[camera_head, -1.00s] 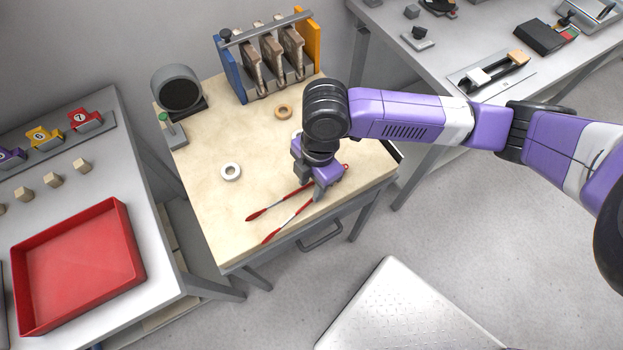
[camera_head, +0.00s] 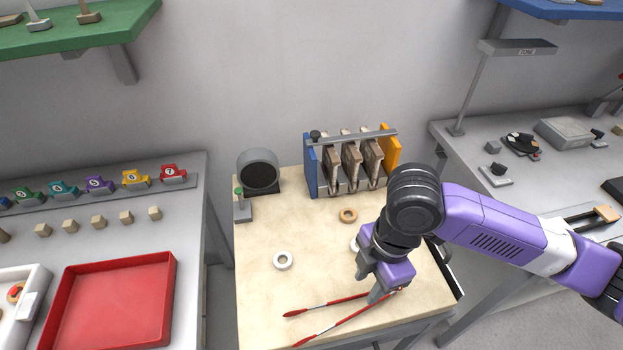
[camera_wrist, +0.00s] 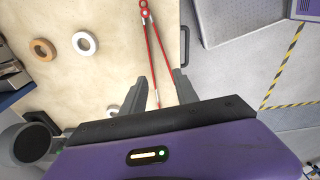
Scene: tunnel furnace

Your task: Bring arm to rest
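My gripper (camera_head: 372,287) hangs over the front right of the wooden-topped table (camera_head: 262,312), pointing down. In the wrist view its two fingers (camera_wrist: 162,88) stand apart, with nothing held between them. Red-and-silver tongs (camera_head: 338,318) lie spread on the table beneath it. They also show below and between the fingers in the wrist view (camera_wrist: 151,50). My arm reaches in from the right and hides part of the tabletop.
A white ring (camera_head: 283,260), a tan ring (camera_head: 348,215) and a partly hidden second white ring (camera_head: 355,244) lie on the table. A round dark-mouthed device (camera_head: 259,172) and a rack (camera_head: 350,165) stand behind. A red tray (camera_head: 112,300) is left; another bench is right.

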